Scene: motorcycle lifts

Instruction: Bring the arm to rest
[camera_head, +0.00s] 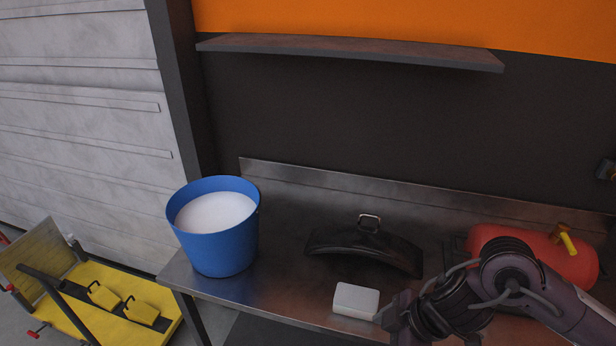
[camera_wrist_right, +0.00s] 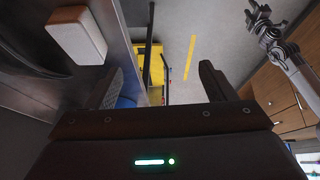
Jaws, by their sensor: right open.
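My right arm (camera_head: 505,290) comes in from the right in the head view, bent over the front of the metal workbench (camera_head: 290,300). In the right wrist view my right gripper (camera_wrist_right: 158,85) is open, its two fingers wide apart with nothing between them. A white block (camera_wrist_right: 77,35) lies on the bench to the left of the fingers, apart from them. The block also shows in the head view (camera_head: 355,300), just left of my arm's end. A grey jointed arm (camera_wrist_right: 285,55), which looks like my left one, stands at the upper right; its jaws are too small to read.
A blue bucket (camera_head: 220,245) with white contents stands at the bench's left end. A black curved piece (camera_head: 365,246) with a handle lies mid-bench. A red tank (camera_head: 530,250) is behind my right arm. A shelf (camera_head: 350,48) is above. Wooden drawers (camera_wrist_right: 280,95) stand right in the wrist view.

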